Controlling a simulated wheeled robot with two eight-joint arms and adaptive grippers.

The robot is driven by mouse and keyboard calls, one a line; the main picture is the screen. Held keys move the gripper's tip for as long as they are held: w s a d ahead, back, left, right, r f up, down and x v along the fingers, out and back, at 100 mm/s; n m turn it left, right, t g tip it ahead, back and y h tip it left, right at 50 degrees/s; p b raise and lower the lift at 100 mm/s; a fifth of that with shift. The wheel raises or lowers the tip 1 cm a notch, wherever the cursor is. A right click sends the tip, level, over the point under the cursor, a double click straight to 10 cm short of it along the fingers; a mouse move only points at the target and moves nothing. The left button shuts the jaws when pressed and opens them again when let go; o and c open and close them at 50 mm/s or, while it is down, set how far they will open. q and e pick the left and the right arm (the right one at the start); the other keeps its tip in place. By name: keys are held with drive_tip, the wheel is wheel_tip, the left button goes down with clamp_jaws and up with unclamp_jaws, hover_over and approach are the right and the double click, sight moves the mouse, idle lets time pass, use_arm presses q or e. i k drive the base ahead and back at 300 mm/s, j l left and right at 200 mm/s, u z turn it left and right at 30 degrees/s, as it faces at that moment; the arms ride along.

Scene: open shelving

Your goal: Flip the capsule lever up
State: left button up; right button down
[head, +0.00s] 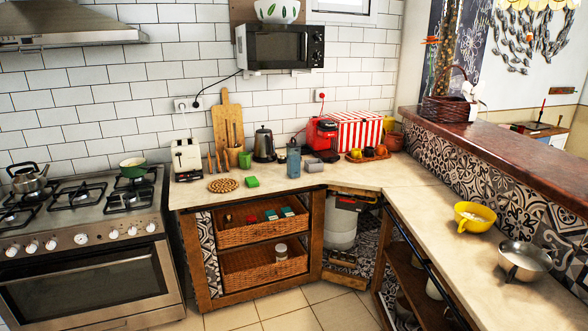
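A red capsule coffee machine (322,135) stands on the back counter near the corner, against the tiled wall. Its lever is too small to make out, so I cannot tell whether it is up or down. Neither of my grippers is in view.
A red-and-white striped box (360,130) stands right of the machine, with a fruit tray (367,154) in front. A blue-grey bottle (293,161) and a dark kettle (264,145) stand to its left. A yellow pot (474,216) and a steel pan (524,258) sit on the right counter.

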sight(326, 124)
drive_tip(key=i+j+z, duration=0.1)
drive_tip(key=i, duration=2.15)
drive_tip(key=i+l+u, duration=0.25)
drive_tip(key=i, duration=0.35)
drive_tip(key=i+l+u, duration=0.3)
drive_tip(key=i+l, duration=0.25)
